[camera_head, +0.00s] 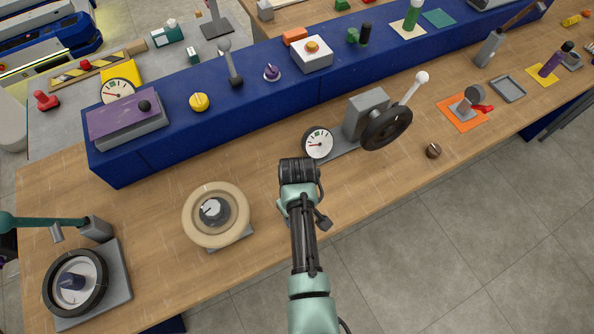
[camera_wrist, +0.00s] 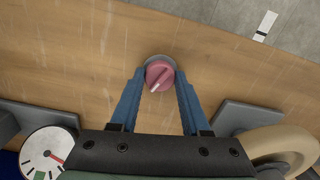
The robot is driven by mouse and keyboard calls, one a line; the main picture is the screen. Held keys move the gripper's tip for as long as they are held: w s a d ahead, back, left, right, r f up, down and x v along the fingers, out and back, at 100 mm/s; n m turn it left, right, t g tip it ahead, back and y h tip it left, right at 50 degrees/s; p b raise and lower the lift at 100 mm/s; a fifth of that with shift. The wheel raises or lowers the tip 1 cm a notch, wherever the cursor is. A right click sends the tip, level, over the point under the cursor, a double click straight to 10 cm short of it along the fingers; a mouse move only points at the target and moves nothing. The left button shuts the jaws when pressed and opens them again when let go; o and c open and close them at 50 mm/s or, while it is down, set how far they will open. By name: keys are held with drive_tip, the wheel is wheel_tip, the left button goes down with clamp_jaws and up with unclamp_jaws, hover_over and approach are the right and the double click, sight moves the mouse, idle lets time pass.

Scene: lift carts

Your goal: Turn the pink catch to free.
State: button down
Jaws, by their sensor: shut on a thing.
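The pink catch (camera_wrist: 162,69) is a round knob with a pale pointer mark, on the wooden bench top in the wrist view. The mark slants toward the lower left of that picture. My gripper (camera_wrist: 158,84) has its two blue fingers on either side of the knob and is shut on it. In the head view my arm's wrist (camera_head: 299,172) is over the bench's front part, and the catch is hidden beneath it. No label for the free position can be read.
A cream ring wheel (camera_head: 188,222) stands left of my arm. A white dial gauge (camera_head: 318,143) and a grey unit with a dark handwheel (camera_head: 386,127) stand to the right. A blue raised shelf (camera_head: 190,130) runs behind. The bench's front edge is close.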

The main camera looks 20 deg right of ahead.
drive_tip(key=m+p, duration=0.1)
drive_tip(key=m, duration=0.5)
drive_tip(key=shift+r, duration=0.1)
drive_tip(key=m+p, duration=0.1)
drive_tip(key=m, duration=0.5)
drive_tip(key=shift+m, duration=0.4)
drive_tip(key=shift+c, duration=1.9)
unclamp_jaws()
wheel_tip(320, 180, up, 13)
drive_tip(key=shift+b, duration=0.35)
